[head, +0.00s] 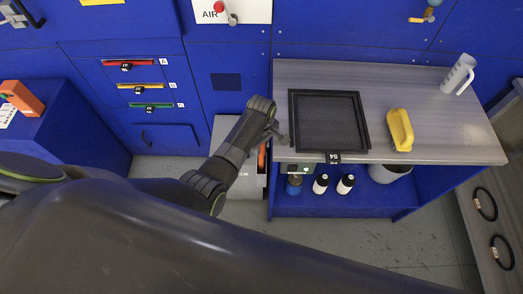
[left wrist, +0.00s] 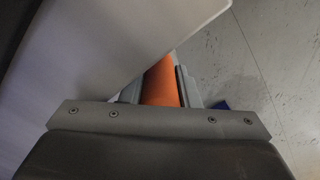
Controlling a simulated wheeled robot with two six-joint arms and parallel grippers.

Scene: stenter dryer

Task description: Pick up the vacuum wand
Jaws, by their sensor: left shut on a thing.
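An orange cylindrical grip, which looks like the vacuum wand (left wrist: 162,82), sits between the fingers of my left gripper (left wrist: 160,88) in the left wrist view. The fingers are shut on it. In the head view a small piece of orange wand (head: 262,158) shows just below my left gripper (head: 274,133), at the left edge of the workbench. My right gripper is out of view.
The grey workbench (head: 430,120) holds a black framed screen (head: 327,118), a yellow-handled brush (head: 400,130) and a white jug (head: 459,74). Several bottles (head: 320,184) stand on its lower shelf. A pale grey unit (head: 245,190) stands left of the bench. Blue cabinets line the back.

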